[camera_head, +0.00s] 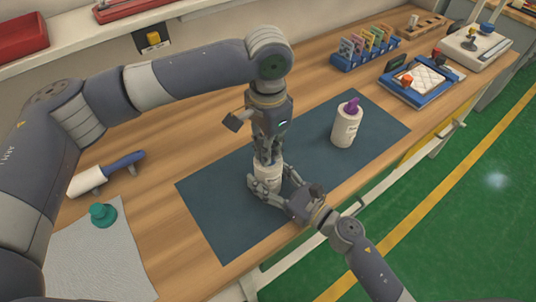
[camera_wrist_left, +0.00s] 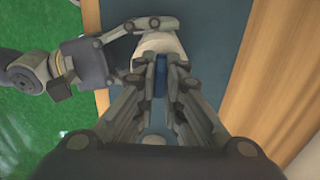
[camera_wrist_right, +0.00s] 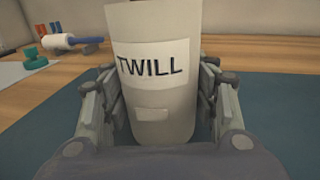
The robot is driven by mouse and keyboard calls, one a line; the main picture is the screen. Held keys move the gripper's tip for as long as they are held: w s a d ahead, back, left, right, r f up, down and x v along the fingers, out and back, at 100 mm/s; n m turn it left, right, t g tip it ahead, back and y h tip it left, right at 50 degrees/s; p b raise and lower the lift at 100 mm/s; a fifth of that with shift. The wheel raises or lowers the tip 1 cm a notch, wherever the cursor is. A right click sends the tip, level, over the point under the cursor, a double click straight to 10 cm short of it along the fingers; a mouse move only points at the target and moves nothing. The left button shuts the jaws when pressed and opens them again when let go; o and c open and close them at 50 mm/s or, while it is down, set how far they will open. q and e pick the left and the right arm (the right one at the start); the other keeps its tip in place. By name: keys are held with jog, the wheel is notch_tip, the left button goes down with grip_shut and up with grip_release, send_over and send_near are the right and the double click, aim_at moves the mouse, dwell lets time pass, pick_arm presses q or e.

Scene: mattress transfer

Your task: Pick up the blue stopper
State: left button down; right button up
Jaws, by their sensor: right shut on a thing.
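A white bottle (camera_head: 268,173) stands on the dark mat, and its label reads TWILL in the right wrist view (camera_wrist_right: 155,35). My right gripper (camera_head: 266,187) is shut around the bottle's body, one finger on each side. My left gripper (camera_head: 266,156) points straight down over the bottle's top. In the left wrist view the blue stopper (camera_wrist_left: 160,76) shows as a narrow strip between the left fingers (camera_wrist_left: 160,70). The fingers lie close on both sides of it; whether they press on it cannot be told. The fingers hide the stopper in the head view.
A second white bottle (camera_head: 345,128) with a purple stopper (camera_head: 352,106) stands on the dark mat (camera_head: 218,218) to the right. Blue racks (camera_head: 365,52) stand at the back.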

dwell(0.3)
pick_arm(q)
notch_tip(320, 180, up, 10)
jog(key=shift+r, duration=0.1)
dwell(0.4)
pick_arm(e)
jog(key=o, duration=1.4)
jog(key=v, duration=1.2)
pick_arm(q)
jog(key=shift+d, duration=0.1)
pick_arm(e)
jog(key=shift+d, duration=0.1)
